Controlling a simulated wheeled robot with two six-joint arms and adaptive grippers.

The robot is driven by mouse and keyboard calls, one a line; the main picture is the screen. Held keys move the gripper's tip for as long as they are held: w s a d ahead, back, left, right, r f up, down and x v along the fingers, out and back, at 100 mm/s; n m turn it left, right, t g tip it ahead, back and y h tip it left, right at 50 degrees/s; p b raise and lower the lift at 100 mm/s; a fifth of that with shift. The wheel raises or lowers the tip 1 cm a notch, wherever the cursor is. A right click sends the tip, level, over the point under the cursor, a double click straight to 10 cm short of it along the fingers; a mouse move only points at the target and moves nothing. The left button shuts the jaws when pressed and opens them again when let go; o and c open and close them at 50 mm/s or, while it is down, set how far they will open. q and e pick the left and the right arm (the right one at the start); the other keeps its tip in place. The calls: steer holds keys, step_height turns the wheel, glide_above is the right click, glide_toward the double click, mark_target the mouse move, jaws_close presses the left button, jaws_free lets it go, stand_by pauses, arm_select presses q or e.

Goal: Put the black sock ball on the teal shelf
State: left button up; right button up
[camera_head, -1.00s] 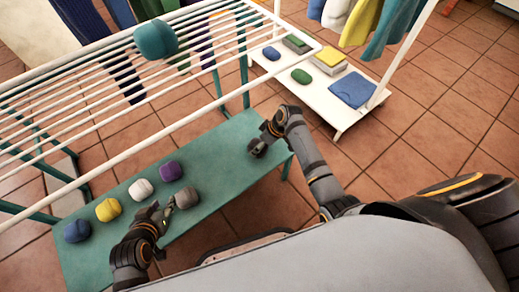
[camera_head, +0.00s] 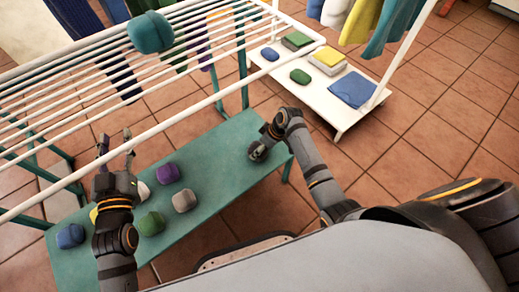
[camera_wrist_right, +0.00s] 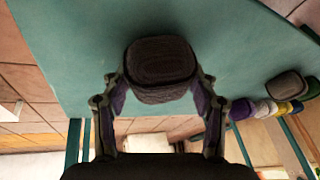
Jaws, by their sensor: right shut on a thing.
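The black sock ball (camera_wrist_right: 160,68) shows dark between the two fingers of my right gripper (camera_wrist_right: 160,98), which is shut on it. It is against or just over the teal shelf (camera_wrist_right: 75,45); I cannot tell if it touches. My left gripper (camera_head: 116,152) is open and empty over the shelf's left part, fingers pointing away.
On the shelf lie blue (camera_head: 70,236), green (camera_head: 150,223), grey (camera_head: 184,200) and purple (camera_head: 167,173) balls; white and yellow ones are partly hidden by my left arm. A low white shelf (camera_head: 335,108) holds folded cloths.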

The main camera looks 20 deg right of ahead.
arm_select(q)
step_height(320, 180, up, 2)
steer(key=shift+r+t, duration=0.25)
steer(key=shift+t, duration=0.25)
arm_select(e)
steer(key=shift+f, duration=0.15)
steer(key=o, duration=1.1)
steer(key=shift+o, duration=0.2)
